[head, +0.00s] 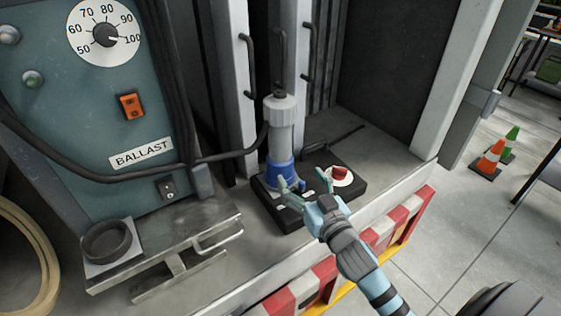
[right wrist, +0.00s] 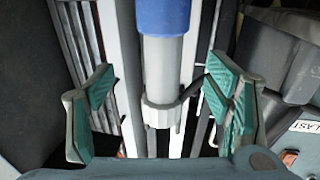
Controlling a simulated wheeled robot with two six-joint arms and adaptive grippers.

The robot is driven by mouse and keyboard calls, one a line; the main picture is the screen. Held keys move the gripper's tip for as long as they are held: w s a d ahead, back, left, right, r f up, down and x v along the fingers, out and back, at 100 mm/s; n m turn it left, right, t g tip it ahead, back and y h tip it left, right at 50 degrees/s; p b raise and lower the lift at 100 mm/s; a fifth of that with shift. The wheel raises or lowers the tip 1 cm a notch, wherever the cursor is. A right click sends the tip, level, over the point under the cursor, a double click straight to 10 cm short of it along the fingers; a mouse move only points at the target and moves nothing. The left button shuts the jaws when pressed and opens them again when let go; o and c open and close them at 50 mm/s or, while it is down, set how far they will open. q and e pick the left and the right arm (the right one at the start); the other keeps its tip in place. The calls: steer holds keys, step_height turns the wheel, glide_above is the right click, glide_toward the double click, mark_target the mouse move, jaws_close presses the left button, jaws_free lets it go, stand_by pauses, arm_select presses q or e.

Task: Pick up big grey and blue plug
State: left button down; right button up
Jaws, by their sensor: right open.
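The big grey and blue plug (head: 281,128) stands upright on a black base (head: 262,198), its grey body above a blue collar (head: 279,174). A dark cable joins its grey cap. My right gripper (head: 304,182) is open and empty, low in front of the plug and to its right. One finger overlaps the blue collar in the head view; I cannot tell whether it touches. In the right wrist view the plug (right wrist: 162,64) appears upside down, between the open fingers (right wrist: 160,102) and beyond them. My left gripper is in neither view.
A red knob on a white disc (head: 347,182) sits on the base's right side. A teal BALLAST panel (head: 85,125) with a dial stands left. Vertical handles (head: 308,52) and posts rise behind the plug. A black ring (head: 106,240) rests front left. The ledge right of the base is clear.

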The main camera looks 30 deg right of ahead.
mark_target(284, 156)
steer(key=w, duration=1.2)
steer(key=shift+w+d+r+p, duration=0.1)
steer(key=shift+w+r+p, duration=0.1)
steer(key=shift+r+p, duration=0.1)
steer(key=shift+s, duration=0.15)
jaws_close()
